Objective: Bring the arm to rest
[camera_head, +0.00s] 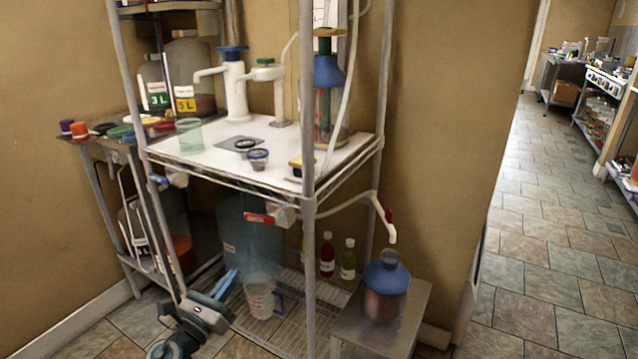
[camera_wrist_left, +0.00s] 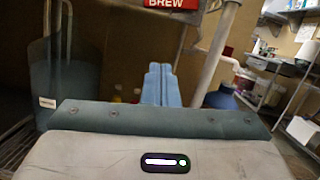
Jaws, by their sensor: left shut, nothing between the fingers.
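My left gripper (camera_head: 230,275) is low in front of the rack, left of its front post. Its blue fingers are together and empty, as the left wrist view also shows (camera_wrist_left: 160,72). In the head view a clear measuring jug (camera_head: 261,299) with a blue handle stands just right of the fingers, on the lower wire shelf. A large blue translucent vessel (camera_head: 250,235) is behind it. I cannot tell whether the fingers touch anything. My right gripper is not in view.
The rack's white shelf (camera_head: 210,158) holds pumps, jars and small cups. A blue-lidded jar (camera_head: 387,290) stands on a low metal stand (camera_head: 405,325) under a spout. A red BREW sign (camera_wrist_left: 172,3) hangs above the fingers. The tiled floor (camera_head: 545,260) at right is free.

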